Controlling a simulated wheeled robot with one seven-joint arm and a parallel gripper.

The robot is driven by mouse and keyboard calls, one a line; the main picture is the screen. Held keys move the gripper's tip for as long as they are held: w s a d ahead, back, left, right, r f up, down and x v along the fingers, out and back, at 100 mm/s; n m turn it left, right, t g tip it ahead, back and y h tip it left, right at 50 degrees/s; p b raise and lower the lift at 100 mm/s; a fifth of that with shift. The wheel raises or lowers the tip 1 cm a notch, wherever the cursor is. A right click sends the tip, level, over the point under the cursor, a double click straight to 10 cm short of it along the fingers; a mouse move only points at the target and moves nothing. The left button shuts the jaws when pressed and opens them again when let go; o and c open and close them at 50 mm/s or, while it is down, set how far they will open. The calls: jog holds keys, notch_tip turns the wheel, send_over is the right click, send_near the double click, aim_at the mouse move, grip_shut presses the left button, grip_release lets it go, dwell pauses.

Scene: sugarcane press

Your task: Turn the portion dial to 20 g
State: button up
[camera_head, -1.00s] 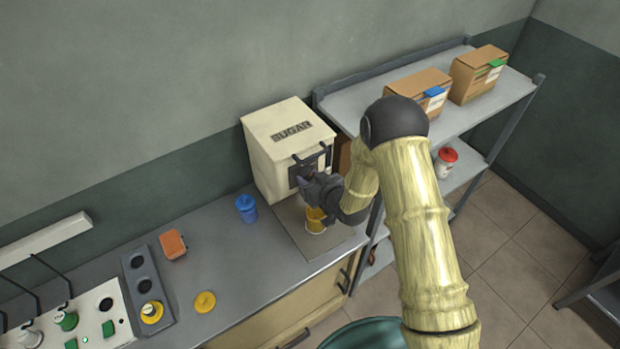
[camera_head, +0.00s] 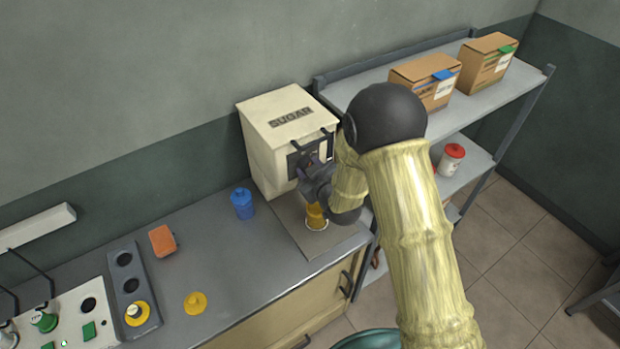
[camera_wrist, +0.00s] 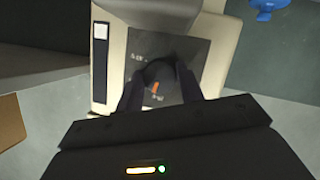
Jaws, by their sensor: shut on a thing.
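The cream SUGAR dispenser (camera_head: 262,135) stands against the wall on the counter, with a dark front panel that also shows in the wrist view (camera_wrist: 196,52). The dark round portion dial (camera_wrist: 153,72) has an orange pointer mark and sits on this panel. Small white markings around it are too blurred to read. My gripper (camera_head: 312,172) is at the panel, its two fingers on either side of the dial and shut on it. In the head view my gripper hides the dial. A yellow cup (camera_head: 316,218) stands below my gripper in front of the dispenser.
A blue lidded jar (camera_head: 242,204), an orange block (camera_head: 162,241) and a yellow lid (camera_head: 195,303) are on the counter to the left. A control panel (camera_head: 70,318) is at the lower left. A shelf (camera_head: 400,80) with cartons stands close on the right.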

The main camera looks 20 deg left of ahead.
jog(key=shift+f+n+t+b, duration=0.3)
jog(key=shift+n+t+b, duration=0.1)
jog(key=shift+b, duration=0.5)
jog(key=shift+r+n+b, duration=0.2)
jog(key=shift+n+b, duration=0.2)
jog(key=shift+b, duration=0.35)
jog(key=shift+r, duration=0.1)
jog(key=o, duration=1)
jog(key=shift+s, duration=0.1)
